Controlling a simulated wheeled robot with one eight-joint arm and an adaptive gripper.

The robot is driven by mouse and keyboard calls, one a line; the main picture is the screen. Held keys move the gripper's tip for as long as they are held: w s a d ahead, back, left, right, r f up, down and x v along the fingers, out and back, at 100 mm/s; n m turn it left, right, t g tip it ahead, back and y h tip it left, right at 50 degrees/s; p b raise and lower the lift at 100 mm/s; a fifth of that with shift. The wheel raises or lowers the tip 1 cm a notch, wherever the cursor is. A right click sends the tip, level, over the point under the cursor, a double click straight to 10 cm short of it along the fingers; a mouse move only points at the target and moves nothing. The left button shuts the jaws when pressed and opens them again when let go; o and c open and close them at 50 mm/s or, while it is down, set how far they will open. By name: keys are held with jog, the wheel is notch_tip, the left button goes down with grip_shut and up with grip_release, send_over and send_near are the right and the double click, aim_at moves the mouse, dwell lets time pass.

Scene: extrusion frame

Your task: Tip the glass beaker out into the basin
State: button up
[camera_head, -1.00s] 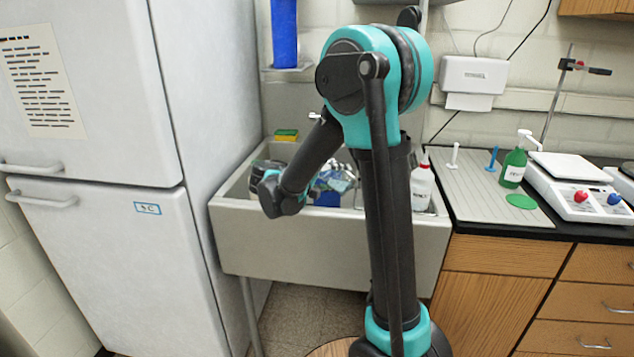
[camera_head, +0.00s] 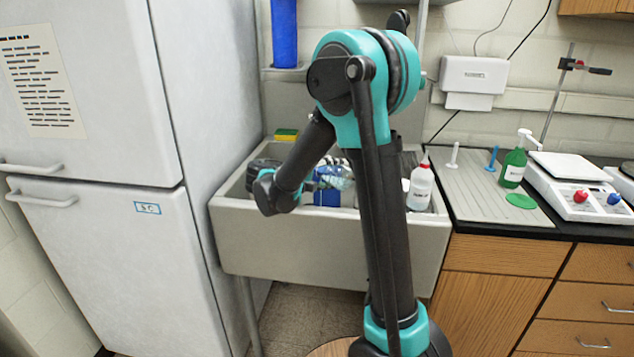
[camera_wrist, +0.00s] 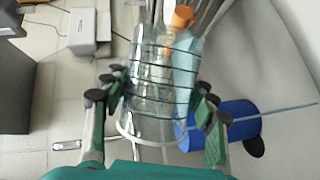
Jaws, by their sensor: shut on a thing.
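My gripper (camera_wrist: 152,105) is shut on the glass beaker (camera_wrist: 150,75), a clear vessel with dark lines around it, in the wrist view. Its fingers press on both sides of the beaker. In the head view the beaker (camera_head: 338,176) shows as a clear bluish shape over the basin, partly hidden by my arm. The basin (camera_head: 320,240) is a deep grey sink between the fridge and the wooden counter. I cannot tell how far the beaker is tilted or whether anything is in it.
A white bottle (camera_head: 420,186) stands at the basin's right side. A yellow-green sponge (camera_head: 286,134) lies on the back ledge. The tall white fridge (camera_head: 100,150) bounds the left. A green bottle (camera_head: 513,164) and a scale (camera_head: 580,185) stand on the counter.

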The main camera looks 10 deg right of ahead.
jog(key=shift+w+a+r+n+h, duration=0.25)
jog(key=shift+n+h, duration=0.05)
dwell(0.5)
jog(key=shift+w+a+r+n, duration=0.15)
jog(key=shift+r+n, duration=0.1)
jog(key=shift+n, duration=0.35)
dwell(0.4)
